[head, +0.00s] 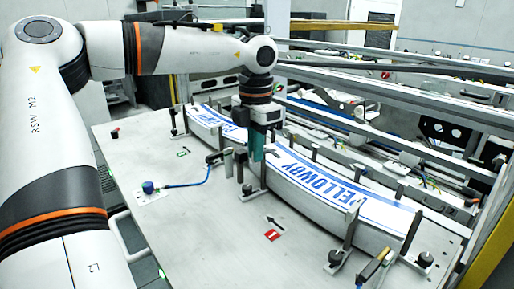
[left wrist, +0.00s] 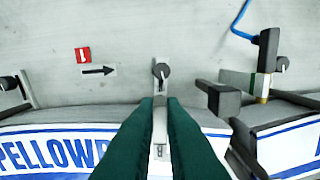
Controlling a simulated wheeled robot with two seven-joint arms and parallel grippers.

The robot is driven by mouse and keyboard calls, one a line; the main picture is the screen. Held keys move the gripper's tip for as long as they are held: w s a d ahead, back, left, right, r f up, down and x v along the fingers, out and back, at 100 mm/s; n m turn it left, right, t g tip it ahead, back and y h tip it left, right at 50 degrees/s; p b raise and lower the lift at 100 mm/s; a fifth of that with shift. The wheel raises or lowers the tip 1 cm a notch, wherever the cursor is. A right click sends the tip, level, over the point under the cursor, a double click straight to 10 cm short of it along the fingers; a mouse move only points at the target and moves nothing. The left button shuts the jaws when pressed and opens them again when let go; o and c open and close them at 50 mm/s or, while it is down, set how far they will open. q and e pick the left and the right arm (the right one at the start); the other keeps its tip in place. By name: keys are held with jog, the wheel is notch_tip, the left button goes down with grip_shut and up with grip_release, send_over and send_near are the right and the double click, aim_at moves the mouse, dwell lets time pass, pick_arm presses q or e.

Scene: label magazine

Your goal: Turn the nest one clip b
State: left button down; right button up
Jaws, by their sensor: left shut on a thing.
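Nest one (head: 325,210) holds a curved stack of white labels with blue PELLOWBY print (head: 340,188). A red tag with a 1 (head: 271,235) and a black arrow (head: 275,223) mark the plate in front of it. Clip b (left wrist: 161,72) has a dark round knob and a pale bar lettered B, which runs between my fingers in the left wrist view; its knob also shows in the head view (head: 247,188). My left gripper (head: 256,154), with green fingers (left wrist: 160,106), points down and is shut on the clip's bar. The fingers hide the bar's sides. My right gripper is out of view.
A dark post with a brass fitting (left wrist: 264,70) stands beside the clip, near a blue hose (head: 187,184). A second label stack (head: 203,118) lies further left. Other clips with knobs (head: 335,256) stand along nest one. The plate's front left is mostly clear.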

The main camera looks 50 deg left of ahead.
pick_arm(q)
jog(key=shift+a+r+m, duration=0.1)
jog(key=shift+m, duration=0.3)
jog(key=c, duration=1.5)
grip_release()
jog(key=shift+r+b, duration=1)
jog(key=shift+r, duration=4.95)
